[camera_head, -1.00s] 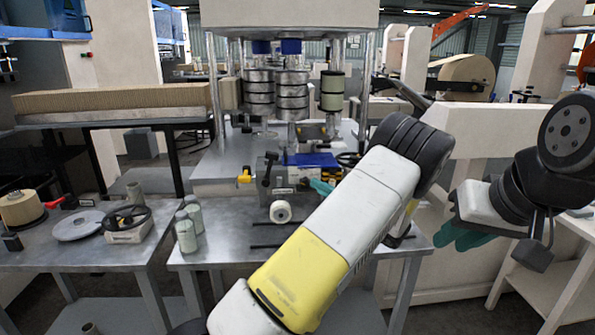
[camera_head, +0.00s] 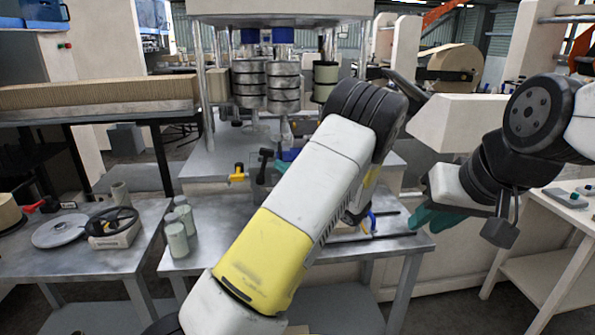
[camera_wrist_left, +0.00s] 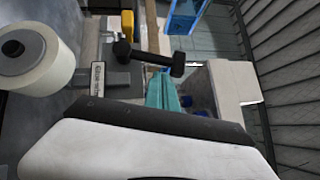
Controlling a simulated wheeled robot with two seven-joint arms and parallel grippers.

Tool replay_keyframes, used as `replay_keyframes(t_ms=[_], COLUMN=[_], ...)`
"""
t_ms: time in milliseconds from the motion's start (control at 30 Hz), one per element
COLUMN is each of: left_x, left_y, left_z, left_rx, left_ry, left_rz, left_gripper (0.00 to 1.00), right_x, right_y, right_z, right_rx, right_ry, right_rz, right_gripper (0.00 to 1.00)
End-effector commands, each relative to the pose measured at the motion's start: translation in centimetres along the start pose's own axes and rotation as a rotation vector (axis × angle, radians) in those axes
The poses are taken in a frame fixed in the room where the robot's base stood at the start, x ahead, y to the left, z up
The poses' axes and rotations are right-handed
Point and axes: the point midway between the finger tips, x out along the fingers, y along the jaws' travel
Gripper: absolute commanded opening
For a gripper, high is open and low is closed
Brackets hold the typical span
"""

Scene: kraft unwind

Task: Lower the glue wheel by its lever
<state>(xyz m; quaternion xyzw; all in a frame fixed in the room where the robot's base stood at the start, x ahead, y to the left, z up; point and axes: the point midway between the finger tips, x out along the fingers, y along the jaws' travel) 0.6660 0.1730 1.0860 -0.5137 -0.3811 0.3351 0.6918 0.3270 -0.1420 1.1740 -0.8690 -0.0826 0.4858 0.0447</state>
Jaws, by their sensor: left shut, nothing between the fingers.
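The black lever (camera_head: 264,165) stands upright on the small station on the front metal table, beside a yellow handle (camera_head: 238,172). In the left wrist view the lever (camera_wrist_left: 150,58) shows as a bar with a thick end. A pale roll, likely the glue wheel (camera_wrist_left: 62,50), is at that view's left; my left arm hides it in the head view. My left gripper (camera_wrist_left: 160,80) has teal fingers, shut and empty, right by the lever's bar; whether they touch I cannot tell. My right gripper (camera_head: 435,217) hangs well to the right, its finger gap unclear.
Several grey-green cylinders (camera_head: 176,238) stand on the table left of the station. A grey disc (camera_head: 60,231) and a black ring on a white stand (camera_head: 115,238) lie on the left table. Stacked metal rollers (camera_head: 284,85) stand behind. A white machine body (camera_head: 460,122) is at right.

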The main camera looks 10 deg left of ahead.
Motion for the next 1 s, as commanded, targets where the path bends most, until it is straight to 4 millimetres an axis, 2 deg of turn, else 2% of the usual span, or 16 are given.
replay_keyframes(t_ms=[200, 1000], left_x=[0.57, 0.80], left_y=[-0.22, -0.52], left_z=[0.59, 0.85], left_rx=[-0.002, -0.049], left_ry=[0.006, 0.006], left_rz=[-0.001, 0.047], left_gripper=[0.00, 0.00], right_x=[0.02, 0.01], right_y=[0.00, 0.00], right_z=[0.00, 0.00], right_rx=[0.000, 0.000], right_ry=[-0.001, 0.000], right_rz=[0.000, 0.000], right_gripper=[0.24, 0.24])
